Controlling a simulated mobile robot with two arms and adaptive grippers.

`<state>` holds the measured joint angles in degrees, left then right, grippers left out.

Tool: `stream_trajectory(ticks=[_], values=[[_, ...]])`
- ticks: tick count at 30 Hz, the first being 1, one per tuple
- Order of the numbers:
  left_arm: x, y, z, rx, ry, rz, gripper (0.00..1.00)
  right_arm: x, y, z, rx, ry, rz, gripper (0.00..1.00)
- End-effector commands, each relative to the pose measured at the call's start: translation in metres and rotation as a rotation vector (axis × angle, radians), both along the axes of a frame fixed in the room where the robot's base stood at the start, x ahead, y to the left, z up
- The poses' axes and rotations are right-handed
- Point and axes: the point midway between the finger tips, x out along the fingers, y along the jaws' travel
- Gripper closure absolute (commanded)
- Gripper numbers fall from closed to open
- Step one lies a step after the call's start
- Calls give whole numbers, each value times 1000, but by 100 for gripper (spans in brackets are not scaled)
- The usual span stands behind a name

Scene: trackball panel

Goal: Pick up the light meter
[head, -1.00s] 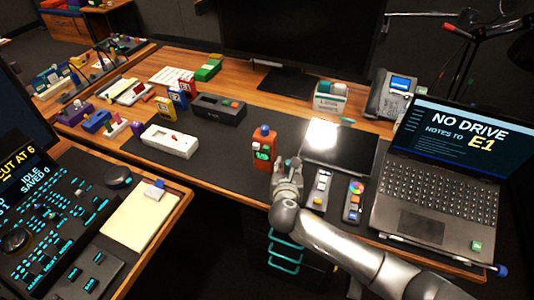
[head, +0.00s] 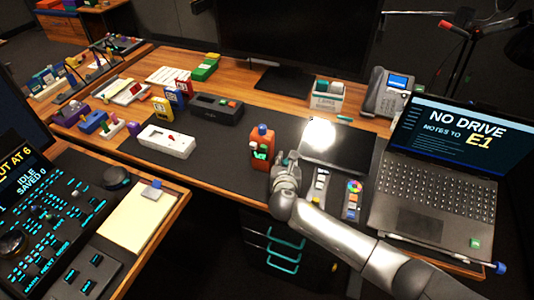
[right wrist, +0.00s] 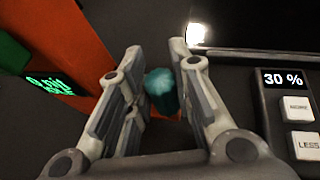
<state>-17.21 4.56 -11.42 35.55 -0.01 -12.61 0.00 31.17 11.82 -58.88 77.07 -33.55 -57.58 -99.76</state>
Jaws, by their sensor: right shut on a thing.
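The orange light meter (head: 262,150) stands upright on the dark desk mat, with a green display and a blue top. In the right wrist view its orange side (right wrist: 80,40) is at the left, outside the fingers. My left gripper is not in view.
A black tablet (head: 345,150) with a bright glare lies behind my right gripper. Two small control panels (head: 320,184) and a laptop (head: 425,185) are to the right. A white box (head: 166,141) stands to the left. Bare mat separates it from the meter.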

Motion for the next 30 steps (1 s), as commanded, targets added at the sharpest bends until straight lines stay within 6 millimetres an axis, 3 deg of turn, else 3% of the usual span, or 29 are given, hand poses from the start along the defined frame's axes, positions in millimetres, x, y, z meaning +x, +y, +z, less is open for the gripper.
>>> stream_trajectory(ticks=[8,14,24,30], values=[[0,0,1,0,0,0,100,0,0,6,2,-2,-1,98],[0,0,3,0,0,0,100,1,0,36,3,-6,1,98],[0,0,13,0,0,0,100,-53,6,96,4,-3,3,98],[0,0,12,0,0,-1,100,-95,10,111,4,0,3,98]])
